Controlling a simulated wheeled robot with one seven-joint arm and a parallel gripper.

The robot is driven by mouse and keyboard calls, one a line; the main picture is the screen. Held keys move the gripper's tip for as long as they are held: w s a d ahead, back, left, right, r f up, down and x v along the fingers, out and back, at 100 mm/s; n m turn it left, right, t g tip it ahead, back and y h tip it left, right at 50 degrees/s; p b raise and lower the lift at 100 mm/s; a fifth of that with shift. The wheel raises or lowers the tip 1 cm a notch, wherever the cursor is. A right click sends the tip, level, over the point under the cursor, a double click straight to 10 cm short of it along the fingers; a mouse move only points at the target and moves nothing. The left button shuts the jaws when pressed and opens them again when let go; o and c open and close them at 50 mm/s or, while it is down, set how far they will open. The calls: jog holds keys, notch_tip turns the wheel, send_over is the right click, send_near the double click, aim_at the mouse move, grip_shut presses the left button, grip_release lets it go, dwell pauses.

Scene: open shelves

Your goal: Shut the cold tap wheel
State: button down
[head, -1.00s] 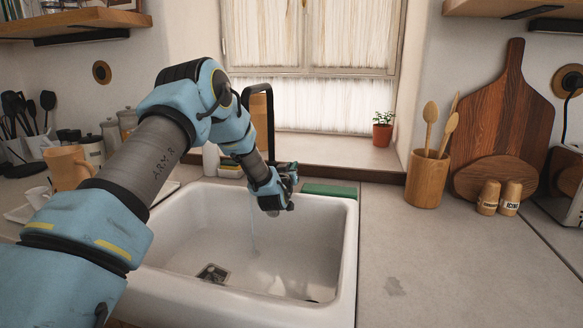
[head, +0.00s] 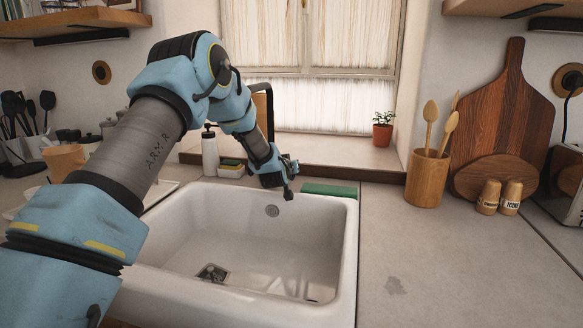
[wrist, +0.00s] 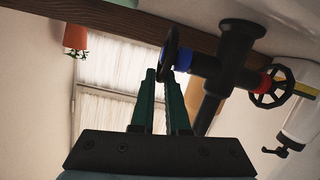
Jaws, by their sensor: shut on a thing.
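The tap (wrist: 238,60) is a black body in the wrist view, with two spoked black wheels. The cold tap wheel (wrist: 170,45) has a blue collar (wrist: 184,60); the other wheel (wrist: 275,92) has a red collar. My gripper (wrist: 161,74) has its dark green fingertips closed on the rim of the cold wheel. In the head view my gripper (head: 284,177) is over the back rim of the white sink (head: 349,240), and my arm hides most of the tap and both wheels. Only part of the black spout (head: 270,105) shows. No water stream is visible in the sink.
A soap bottle (head: 210,152) and sponges (head: 231,167) stand left of my gripper. A green pad (head: 330,190) lies to its right. A potted plant (head: 383,130) is on the sill. The right counter (head: 430,260) is mostly clear in front of a wooden utensil pot (head: 427,178).

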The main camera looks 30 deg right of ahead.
jog(key=shift+d, duration=0.1)
dwell(0.3)
jog(key=c, duration=1.2)
grip_release()
jog(key=b+v, duration=0.3)
jog(key=v, duration=0.7)
jog(key=shift+s+a+r+b, duration=0.2)
jog(key=shift+a+r+b, duration=0.1)
jog(key=shift+b, duration=0.1)
